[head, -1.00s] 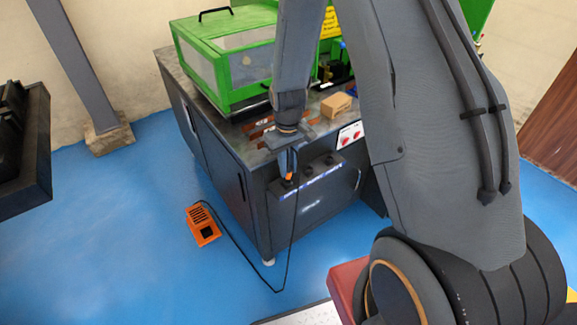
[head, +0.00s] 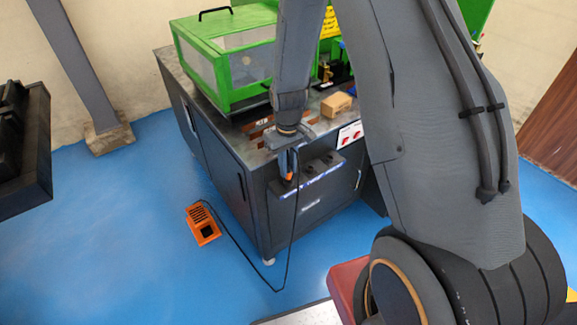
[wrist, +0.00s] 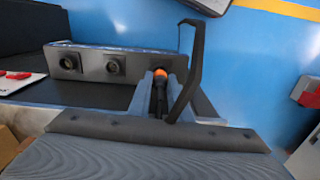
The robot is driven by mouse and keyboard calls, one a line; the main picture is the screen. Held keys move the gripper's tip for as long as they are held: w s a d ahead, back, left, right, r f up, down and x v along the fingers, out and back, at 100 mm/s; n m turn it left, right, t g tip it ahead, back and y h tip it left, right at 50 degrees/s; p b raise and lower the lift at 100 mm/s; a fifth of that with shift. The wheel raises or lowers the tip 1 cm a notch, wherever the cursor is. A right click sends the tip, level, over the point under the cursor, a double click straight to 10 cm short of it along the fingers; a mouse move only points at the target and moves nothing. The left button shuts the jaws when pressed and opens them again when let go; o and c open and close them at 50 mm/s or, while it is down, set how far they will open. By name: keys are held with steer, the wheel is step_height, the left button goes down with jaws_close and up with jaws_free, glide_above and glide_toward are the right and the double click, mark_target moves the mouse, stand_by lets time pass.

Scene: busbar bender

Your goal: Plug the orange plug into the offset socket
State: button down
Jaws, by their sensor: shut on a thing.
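My gripper (head: 290,160) is shut on the orange plug (head: 290,177) at the front of the dark bender cabinet. In the wrist view the plug's orange end (wrist: 160,73) shows between the two fingers, with its black cable (wrist: 190,75) looping up beside them. The socket box (wrist: 92,66) shows a left round socket (wrist: 68,62) and a middle one (wrist: 115,65). The plug is in front of the box's right end and hides most of what is there. I cannot tell whether it touches the box. The socket labels are too small to read.
The plug's cable (head: 288,262) hangs to the blue floor and runs to the orange foot pedal (head: 203,227). A cardboard box (head: 336,105) and a green guarded machine (head: 235,55) stand on the cabinet top.

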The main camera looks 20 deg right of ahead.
steer(key=shift+f+b, duration=0.55)
steer(key=shift+f, duration=0.55)
steer(key=c, duration=1.5)
jaws_free()
steer(key=shift+c, duration=0.2)
step_height(320, 180, up, 7)
steer(key=shift+b, duration=0.65)
steer(key=shift+r, duration=0.4)
